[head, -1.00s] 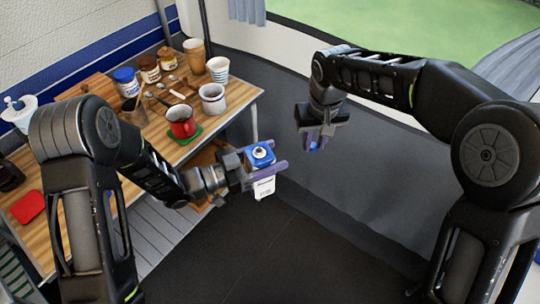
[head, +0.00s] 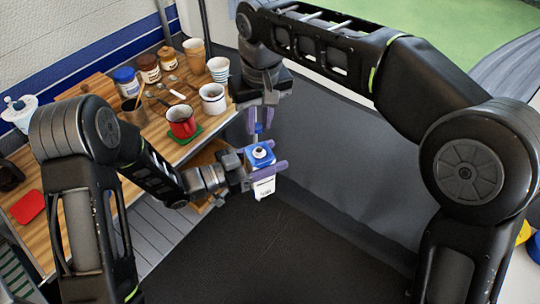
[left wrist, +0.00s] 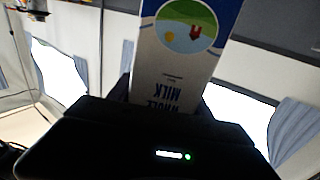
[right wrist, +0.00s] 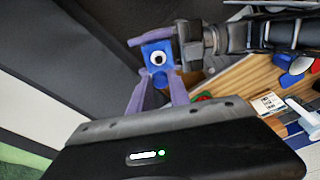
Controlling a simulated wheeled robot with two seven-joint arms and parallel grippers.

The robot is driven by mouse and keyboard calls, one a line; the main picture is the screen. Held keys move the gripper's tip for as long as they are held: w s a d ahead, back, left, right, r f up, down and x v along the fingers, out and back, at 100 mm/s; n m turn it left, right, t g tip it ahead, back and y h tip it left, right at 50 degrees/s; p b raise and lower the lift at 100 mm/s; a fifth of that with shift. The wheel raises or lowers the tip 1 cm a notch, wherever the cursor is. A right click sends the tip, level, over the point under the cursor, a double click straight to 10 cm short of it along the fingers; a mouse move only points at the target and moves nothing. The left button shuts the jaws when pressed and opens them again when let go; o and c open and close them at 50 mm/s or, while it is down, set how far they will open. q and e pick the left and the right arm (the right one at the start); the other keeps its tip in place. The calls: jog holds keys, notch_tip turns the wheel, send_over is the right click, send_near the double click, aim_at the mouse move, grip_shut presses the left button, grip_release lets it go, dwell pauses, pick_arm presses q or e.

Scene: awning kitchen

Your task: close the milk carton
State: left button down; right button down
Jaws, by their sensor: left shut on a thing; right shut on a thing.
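The milk carton (head: 264,188) is white with a blue top and a pale round spout. My left gripper (head: 263,172) is shut around its sides and holds it roughly upright in the air, off the table's right side. In the left wrist view the carton (left wrist: 178,60) shows upside-down "WHOLE MILK" lettering. My right gripper (head: 259,127) points down, just above and behind the carton, shut on a small blue cap (head: 258,128). The cap appears apart from the spout.
The wooden table (head: 60,186) at left holds a red mug (head: 181,122) on a green mat, a white mug (head: 212,98), paper cups, jars and spoons. A red pad (head: 27,206) lies near its front. The dark floor (head: 250,265) below the carton is clear.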

aim_at(260, 129)
jog(key=shift+f, duration=0.1)
jog(key=shift+f, duration=1.95)
jog(key=shift+s+d+r, duration=0.1)
jog(key=shift+s+d, duration=0.05)
jog(key=shift+s, duration=0.05)
jog(key=shift+f, duration=0.95)
jog(key=shift+f, duration=0.55)
